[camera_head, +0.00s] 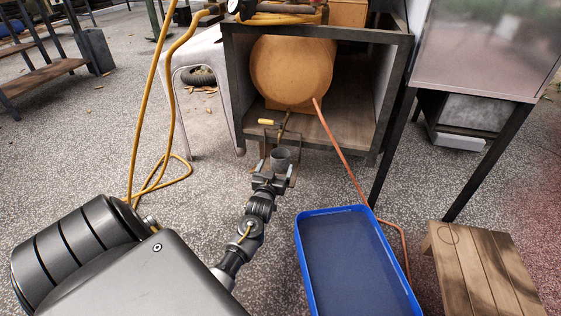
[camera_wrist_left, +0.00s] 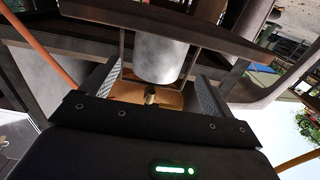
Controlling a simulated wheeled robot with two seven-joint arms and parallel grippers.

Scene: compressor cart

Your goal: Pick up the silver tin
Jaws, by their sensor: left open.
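The silver tin (camera_head: 280,157) stands just in front of the open front of the compressor cart, on what looks like a small brown ledge. My left gripper (camera_head: 272,175) is open on the near side of the tin, partly covering its lower part. In the left wrist view the tin (camera_wrist_left: 161,58) appears as a pale grey cylinder between the two spread fingers (camera_wrist_left: 155,92), with a visible gap on each side. I cannot tell how far the fingertips reach around it. My right gripper is not in view.
The cart's dark frame (camera_head: 392,110) holds an orange tank (camera_head: 290,72), with a valve and handle above the tin. An orange hose (camera_head: 340,150) runs down to the right. A blue bin (camera_head: 303,240) and a wooden stool (camera_head: 480,262) stand at right. A yellow hose (camera_head: 150,110) hangs at left.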

